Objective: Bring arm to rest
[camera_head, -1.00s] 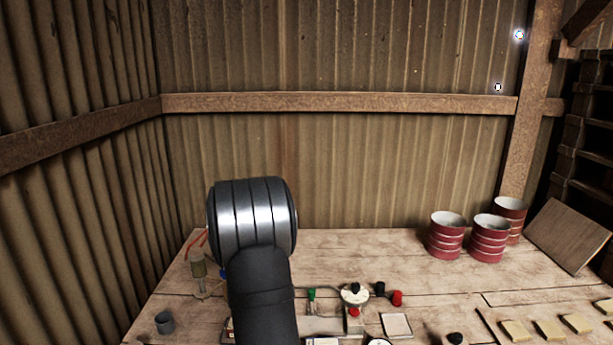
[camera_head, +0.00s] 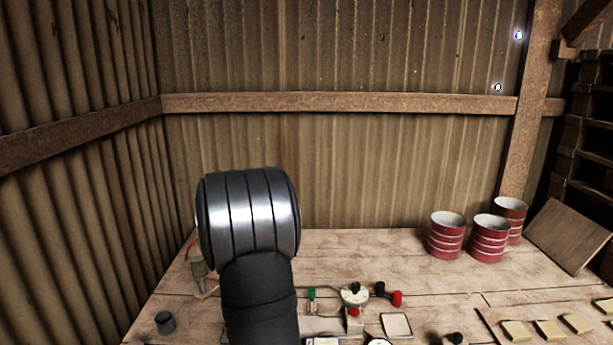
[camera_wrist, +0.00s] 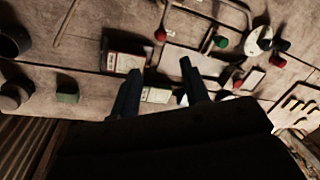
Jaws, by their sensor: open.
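My gripper (camera_wrist: 160,85) shows in the wrist view with its two dark fingers apart and nothing between them. It hangs above the wooden workbench, over the press equipment. In the head view my raised arm blocks part of the bench, and the gripper itself is hidden. The press parts on the bench include a green knob (camera_head: 311,294), a round dial-like piece (camera_head: 354,295) and red knobs, one of them at the right (camera_head: 397,298).
The wooden bench (camera_head: 365,248) is clear towards the back. Several red drums, one at the left (camera_head: 446,235), stand at back right beside a leaning board (camera_head: 568,236). A grey cup (camera_head: 165,322) stands front left. Pale tiles (camera_head: 550,330) lie front right. Corrugated walls close the back and left.

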